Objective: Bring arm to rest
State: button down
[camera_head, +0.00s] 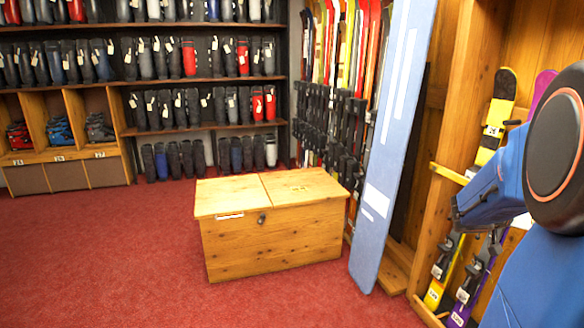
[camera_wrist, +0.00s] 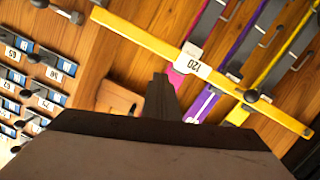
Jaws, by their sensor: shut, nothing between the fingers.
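My gripper (camera_wrist: 161,97) shows at the bottom centre of the wrist view, its dark fingers together with nothing between them. It points towards a wooden wall with a yellow bar (camera_wrist: 150,40) marked 120. The bar runs slantwise across that view, beyond the fingertips. I cannot tell the exact gap, but no contact shows. In the head view my blue arm with its round black joint fills the right edge, in front of the wooden ski rack. My fingers cannot be made out there.
A wooden chest (camera_head: 270,240) stands on the red carpet (camera_head: 110,255), left of a tall leaning blue board (camera_head: 385,160). Yellow skis (camera_head: 444,272) stand in the rack near my arm. Boot shelves (camera_head: 190,80) line the back wall. Carpet on the left is clear.

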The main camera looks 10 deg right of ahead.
jog(key=s+a+f+n+t+y, duration=0.1)
jog(key=s+a+f+n+y, duration=0.1)
jog(key=a, duration=1.4)
jog(key=s+a+f+n+t+y, duration=0.2)
jog(key=a+n+y, duration=0.5)
jog(key=a, duration=1)
jog(key=s+a+f+n+t+y, duration=0.2)
jog(key=s+a+f+n+y, duration=0.2)
jog(key=a, duration=1.2)
jog(key=f+n+y, duration=0.1)
jog(key=y, duration=0.1)
jog(key=shift+s+a+f+y, duration=0.15)
jog(key=shift+s+f+y, duration=0.05)
jog(key=shift+f+y, duration=0.1)
jog(key=shift+d, duration=0.2)
